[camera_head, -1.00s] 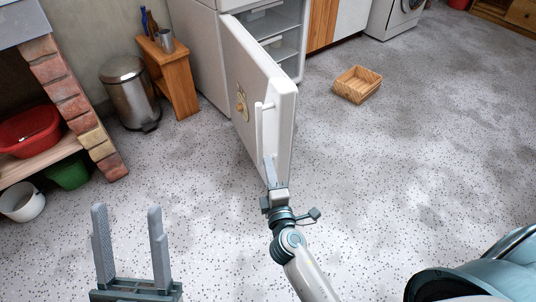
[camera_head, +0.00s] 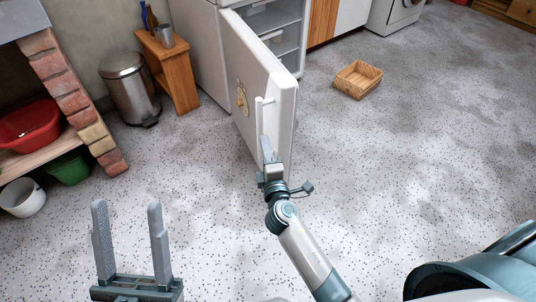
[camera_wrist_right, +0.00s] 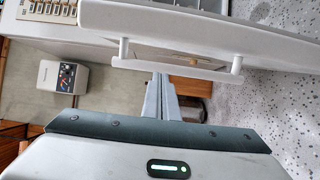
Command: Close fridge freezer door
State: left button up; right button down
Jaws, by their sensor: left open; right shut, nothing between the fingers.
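The white freezer door (camera_head: 262,85) stands wide open from the fridge (camera_head: 270,25), with shelves showing inside. Its white bar handle (camera_head: 259,118) runs upright near the door's free edge. My right gripper (camera_head: 267,147) is shut and empty beside the handle's lower end, in front of the door. In the right wrist view the closed fingers (camera_wrist_right: 160,82) point at the handle (camera_wrist_right: 180,69), just short of it or touching; I cannot tell which. My left gripper (camera_head: 127,204) is open and empty over the floor at lower left.
A wooden crate (camera_head: 357,79) lies on the floor to the right of the door. A metal bin (camera_head: 130,88) and a wooden stand (camera_head: 170,72) are to the left. A brick plinth (camera_head: 75,95) stands at far left. The speckled floor around the door is mostly clear.

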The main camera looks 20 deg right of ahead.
aim_at(276, 132)
jog(key=w, duration=0.3)
jog(key=shift+w+d, duration=0.15)
jog(key=shift+d, duration=0.1)
jog(key=shift+w+d, duration=0.2)
jog(key=shift+d, duration=0.85)
jog(key=shift+w+d, duration=0.2)
jog(key=shift+d, duration=0.8)
